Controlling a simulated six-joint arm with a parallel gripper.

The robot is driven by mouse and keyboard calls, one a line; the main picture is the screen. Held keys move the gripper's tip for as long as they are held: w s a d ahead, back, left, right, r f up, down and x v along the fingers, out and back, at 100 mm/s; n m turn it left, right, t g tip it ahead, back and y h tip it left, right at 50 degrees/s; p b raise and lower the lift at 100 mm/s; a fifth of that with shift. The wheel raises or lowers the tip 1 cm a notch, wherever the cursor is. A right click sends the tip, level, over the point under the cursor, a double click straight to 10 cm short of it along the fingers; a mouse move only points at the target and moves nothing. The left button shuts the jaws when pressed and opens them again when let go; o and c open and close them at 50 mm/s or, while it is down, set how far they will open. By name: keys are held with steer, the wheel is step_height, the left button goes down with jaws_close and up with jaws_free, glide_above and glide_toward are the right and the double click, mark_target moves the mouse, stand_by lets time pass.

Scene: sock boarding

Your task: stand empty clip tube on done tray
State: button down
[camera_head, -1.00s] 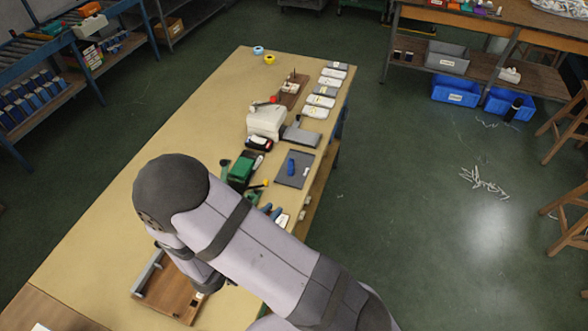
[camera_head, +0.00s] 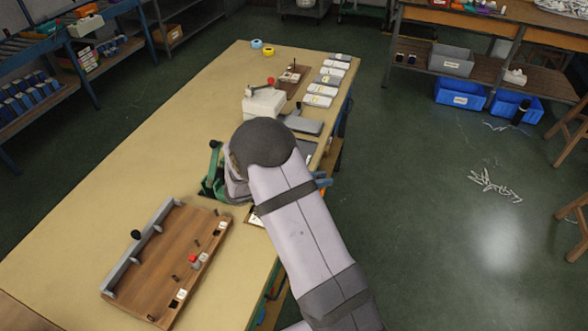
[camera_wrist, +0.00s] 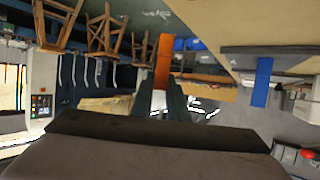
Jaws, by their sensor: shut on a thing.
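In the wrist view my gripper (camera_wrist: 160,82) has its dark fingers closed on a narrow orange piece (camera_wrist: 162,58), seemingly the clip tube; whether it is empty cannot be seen. In the head view my arm hides most of the gripper and its load; a small blue part (camera_head: 322,181) shows at the arm's right edge, and I cannot tell what it is. A grey mat or tray (camera_head: 309,148) is partly hidden behind the arm. I cannot tell whether it is the done tray. A blue strip (camera_wrist: 262,84) shows at the right of the wrist view.
A wooden board (camera_head: 165,265) with a grey rail and pegs lies on the near table. A green device (camera_head: 213,175) stands left of the arm. A white machine (camera_head: 264,103) and several white packs (camera_head: 322,90) are farther back. The table's left side is clear.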

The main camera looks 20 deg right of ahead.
steer(key=w+d+r+n+t+y+b, duration=0.15)
steer(key=w+r+n+t, duration=0.35)
steer(key=w, duration=0.6)
steer(key=w+r+n+t+y+b, duration=0.25)
steer(key=w+r, duration=0.35)
steer(key=w, duration=0.6)
steer(key=shift+t, duration=0.35)
steer(key=shift+s+f+b, duration=0.1)
steer(key=shift+f+b, duration=0.45)
steer(key=shift+f, duration=4.5)
steer(key=c, duration=1.7)
jaws_free()
steer(key=shift+f, duration=0.1)
